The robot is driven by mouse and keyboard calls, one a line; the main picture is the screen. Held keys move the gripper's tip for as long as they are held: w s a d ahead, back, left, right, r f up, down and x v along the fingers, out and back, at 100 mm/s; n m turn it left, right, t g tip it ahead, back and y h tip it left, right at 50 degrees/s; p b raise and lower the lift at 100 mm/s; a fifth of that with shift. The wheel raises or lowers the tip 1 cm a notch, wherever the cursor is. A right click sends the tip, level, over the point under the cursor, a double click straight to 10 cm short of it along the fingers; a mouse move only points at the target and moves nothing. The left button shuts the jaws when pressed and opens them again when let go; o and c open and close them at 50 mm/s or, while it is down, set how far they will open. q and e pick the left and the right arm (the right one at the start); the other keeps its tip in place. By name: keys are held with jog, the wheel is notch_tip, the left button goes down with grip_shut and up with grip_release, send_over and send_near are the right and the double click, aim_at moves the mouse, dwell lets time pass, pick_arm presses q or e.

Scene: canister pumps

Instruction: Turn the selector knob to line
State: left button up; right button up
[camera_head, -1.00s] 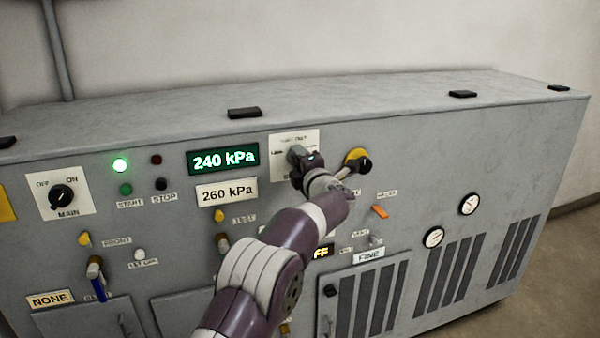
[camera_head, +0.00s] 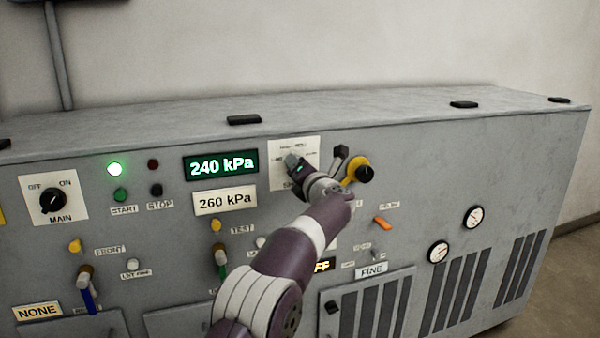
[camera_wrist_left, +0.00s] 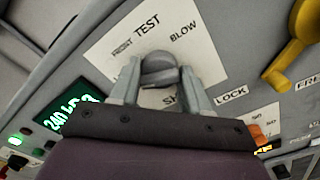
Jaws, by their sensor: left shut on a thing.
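The selector knob (camera_wrist_left: 160,70) is a grey knob on a white plate (camera_wrist_left: 205,57) with printed labels. TEST and BLOW are readable around it; other labels are blurred or partly covered. My left gripper (camera_wrist_left: 160,84) is shut on the knob, one finger on each side. In the head view my left gripper (camera_head: 303,168) is at the white plate (camera_head: 281,150) and hides the knob. Which label the knob points at cannot be told. My right gripper is in neither view.
A yellow lever with a black end (camera_head: 357,172) sits close to the right of my gripper. A green display (camera_head: 221,165) reads 240 kPa, with a 260 kPa plate (camera_head: 225,200) below. An orange switch (camera_head: 382,223) is lower right.

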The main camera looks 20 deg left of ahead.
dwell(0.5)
pick_arm(q)
jog(key=o, duration=1)
jog(key=shift+s, duration=0.1)
jog(key=b+v, duration=0.2)
jog(key=v, duration=1)
jog(key=shift+s+d, duration=0.2)
jog(key=shift+d, duration=0.05)
